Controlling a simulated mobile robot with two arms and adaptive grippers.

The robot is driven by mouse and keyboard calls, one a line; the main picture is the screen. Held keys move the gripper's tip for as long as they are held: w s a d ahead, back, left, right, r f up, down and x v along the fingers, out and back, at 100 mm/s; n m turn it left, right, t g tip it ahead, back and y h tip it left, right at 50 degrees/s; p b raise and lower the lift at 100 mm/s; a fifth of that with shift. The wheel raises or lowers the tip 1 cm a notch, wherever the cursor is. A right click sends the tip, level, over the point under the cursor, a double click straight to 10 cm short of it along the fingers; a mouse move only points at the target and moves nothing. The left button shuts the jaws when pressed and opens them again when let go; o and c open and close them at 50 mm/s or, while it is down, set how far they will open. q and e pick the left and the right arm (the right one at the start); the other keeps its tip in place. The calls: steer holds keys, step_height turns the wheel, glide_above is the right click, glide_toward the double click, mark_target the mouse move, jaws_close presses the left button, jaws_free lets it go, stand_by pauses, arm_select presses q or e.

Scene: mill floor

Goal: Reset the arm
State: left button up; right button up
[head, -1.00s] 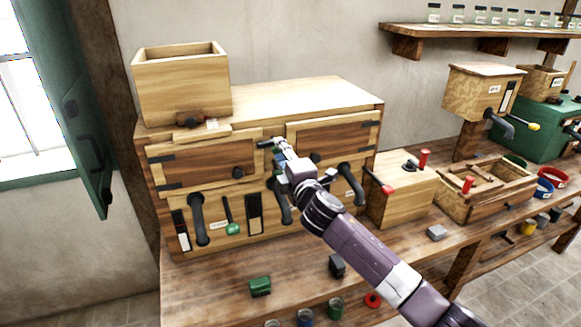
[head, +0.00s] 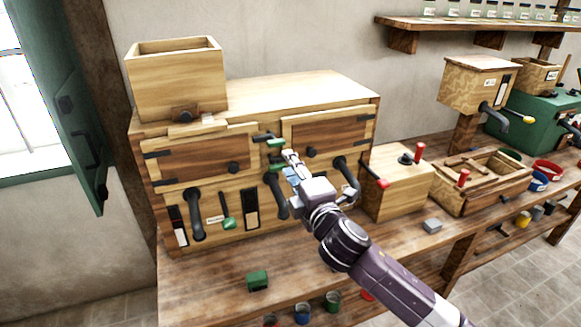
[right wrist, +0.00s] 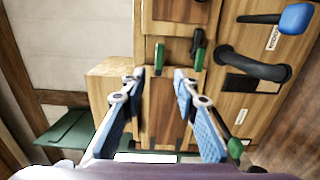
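My right gripper (head: 289,166) is in front of the wooden cabinet (head: 237,212), between its two brown doors. In the right wrist view my right gripper (right wrist: 158,82) is open, with blue pads and nothing between the fingers. Just beyond its tips is a small lever with green ends (head: 276,143), partly dark; two green ends show in the right wrist view, one here (right wrist: 160,58). The fingers look apart from it. My left gripper is not in view.
An open wooden box (head: 176,85) stands on the cabinet. Black spouts (head: 195,213) and a green-handled lever (head: 228,222) project from the front. A small box with red levers (head: 393,185) is to the right. A green block (head: 257,281) lies on the bench.

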steer(key=s+d+f+m+g+h, duration=0.25)
steer(key=s+d+f+m, duration=0.3)
steer(key=s+f, duration=0.45)
steer(key=s+d+f+m+g+h, duration=0.2)
steer(key=s+d+f+m+g, duration=0.2)
steer(key=s+f+m, duration=0.6)
steer(key=s+d+f+m+g, duration=0.1)
steer(key=s+d+f+g, duration=0.15)
steer(key=s, duration=0.45)
steer(key=s+d+f+m+g, duration=0.2)
steer(key=s+f, duration=0.2)
steer(key=s, duration=0.4)
steer(key=s+d+f+m+g, duration=0.1)
steer(key=s+d+f+g, duration=0.2)
steer(key=s, duration=0.4)
step_height(320, 180, down, 30)
steer(key=s+g+b, duration=0.1)
steer(key=s+b, duration=0.1)
steer(key=s, duration=0.1)
steer(key=s+d+f+g+h+b, duration=0.1)
steer(key=s+d+f+b, duration=0.1)
steer(key=s+f, duration=1.4)
steer(key=shift+s+d+f, duration=0.3)
steer(key=shift+d+f, duration=0.25)
steer(key=shift+f, duration=0.3)
